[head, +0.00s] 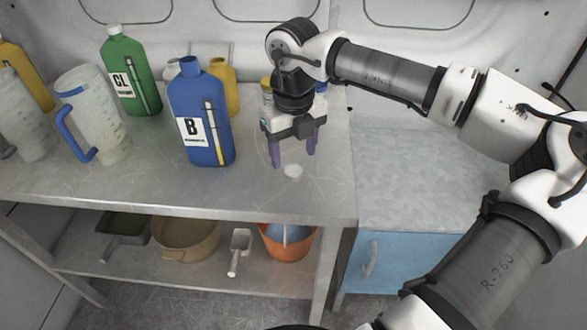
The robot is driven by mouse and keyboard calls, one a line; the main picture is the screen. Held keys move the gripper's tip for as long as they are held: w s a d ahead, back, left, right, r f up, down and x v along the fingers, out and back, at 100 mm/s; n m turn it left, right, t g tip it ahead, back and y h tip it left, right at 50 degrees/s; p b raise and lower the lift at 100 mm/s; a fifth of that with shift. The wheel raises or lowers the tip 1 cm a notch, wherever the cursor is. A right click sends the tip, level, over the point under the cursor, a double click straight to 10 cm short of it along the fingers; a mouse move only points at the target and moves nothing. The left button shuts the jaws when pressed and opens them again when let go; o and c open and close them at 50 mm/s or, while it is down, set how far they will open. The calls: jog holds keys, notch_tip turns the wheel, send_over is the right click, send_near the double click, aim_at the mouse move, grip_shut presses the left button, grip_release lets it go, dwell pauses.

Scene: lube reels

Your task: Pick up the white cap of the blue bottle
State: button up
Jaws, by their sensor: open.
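The white cap (293,171) lies on the metal bench top, near its front right part. The blue bottle (205,125), with a white label marked B, stands upright to the left of the cap, its top uncovered and blue. My gripper (293,160) points down just above and behind the cap in the picture. Its two purple fingers are apart, one on each side of the cap in the picture, with nothing between them. I cannot tell the exact height of the fingertips over the bench.
A green bottle (131,75), yellow bottle (223,88) and measuring jug with blue handle (90,112) stand left and behind. The bench top (240,190) is clear in front of the cap. Its right edge is close. An orange bucket (287,243) sits on the lower shelf.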

aim_at(293, 170)
notch_tip(293, 170, down, 4)
jog(key=shift+f+p, duration=0.15)
jog(key=shift+p, duration=0.35)
jog(key=c, duration=1.1)
